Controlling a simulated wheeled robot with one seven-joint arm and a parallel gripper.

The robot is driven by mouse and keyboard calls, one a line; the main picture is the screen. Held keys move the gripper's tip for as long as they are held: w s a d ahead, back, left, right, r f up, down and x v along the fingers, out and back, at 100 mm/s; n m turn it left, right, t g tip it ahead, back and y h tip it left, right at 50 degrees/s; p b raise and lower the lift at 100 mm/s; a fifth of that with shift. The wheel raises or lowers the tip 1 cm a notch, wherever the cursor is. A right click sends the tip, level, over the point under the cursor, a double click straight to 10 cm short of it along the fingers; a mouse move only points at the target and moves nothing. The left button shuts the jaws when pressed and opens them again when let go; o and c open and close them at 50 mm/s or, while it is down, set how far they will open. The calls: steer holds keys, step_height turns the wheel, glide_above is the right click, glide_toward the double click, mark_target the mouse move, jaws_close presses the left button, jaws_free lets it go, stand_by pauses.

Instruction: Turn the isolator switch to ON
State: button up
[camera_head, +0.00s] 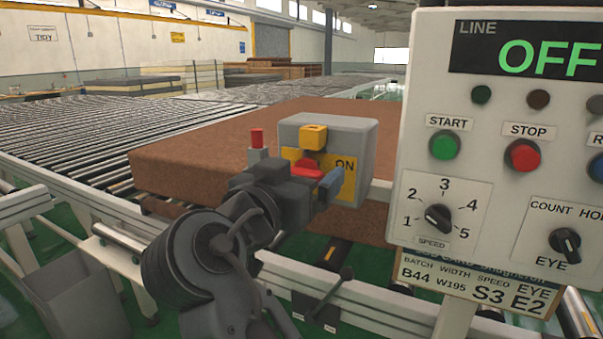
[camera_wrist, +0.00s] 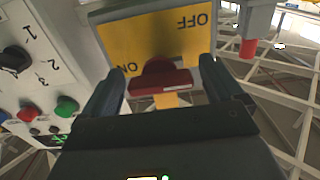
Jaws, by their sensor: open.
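The isolator switch is a grey box (camera_head: 352,140) with a yellow plate (camera_head: 347,186) and a red handle (camera_head: 306,168). In the wrist view the yellow plate (camera_wrist: 135,45) appears turned over, with OFF at upper right and ON at lower left. The red handle (camera_wrist: 160,82) lies crosswise between my gripper's (camera_wrist: 160,72) two fingers. My gripper (camera_head: 310,182) is open, with a finger on each side of the handle; I cannot tell whether they touch it. In the head view it partly hides the handle and plate. Which mark the handle points to is unclear.
A control panel (camera_head: 405,160) stands close on the right, its green display reading OFF. A red-topped post (camera_head: 257,140) stands left of the box. A brown mattress (camera_head: 190,155) lies behind on the roller conveyor (camera_head: 70,145). A grey bin (camera_head: 70,300) stands at lower left.

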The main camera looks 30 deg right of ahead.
steer(key=shift+c, duration=0.4)
steer(key=c, duration=1)
steer(key=shift+o, duration=0.2)
